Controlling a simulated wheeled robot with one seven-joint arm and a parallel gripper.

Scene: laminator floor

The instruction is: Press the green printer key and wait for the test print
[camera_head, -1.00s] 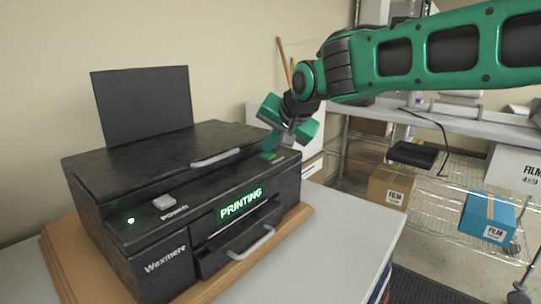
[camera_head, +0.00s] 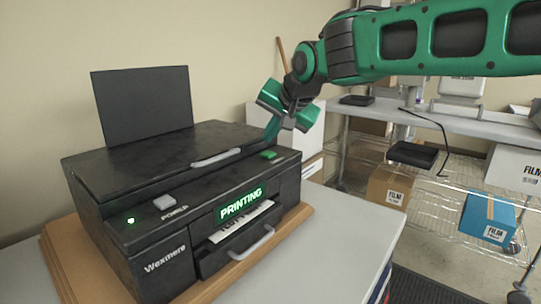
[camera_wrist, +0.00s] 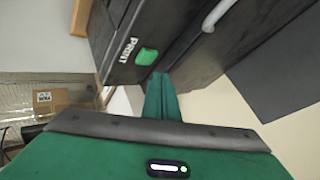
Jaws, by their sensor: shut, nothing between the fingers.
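The black Wexmere printer (camera_head: 150,255) stands on a wooden board. Its green key (camera_head: 269,155) is at the right end of the top front strip and also shows in the wrist view (camera_wrist: 147,56), beside its label. A lit display (camera_head: 241,204) reads PRINTING. A printed white sheet (camera_head: 240,222) sticks out of the front slot above the tray handle. My gripper (camera_head: 271,138) is shut and empty, just above and behind the green key, apart from it. In the wrist view the shut fingers (camera_wrist: 161,98) point toward the printer's edge near the key.
A grey power key (camera_head: 164,202) and a lit green lamp (camera_head: 130,220) sit at the printer's left. The raised rear paper support (camera_head: 143,105) stands behind. At right, a wire shelf holds a cardboard box (camera_head: 388,187) and a blue film box (camera_head: 487,220).

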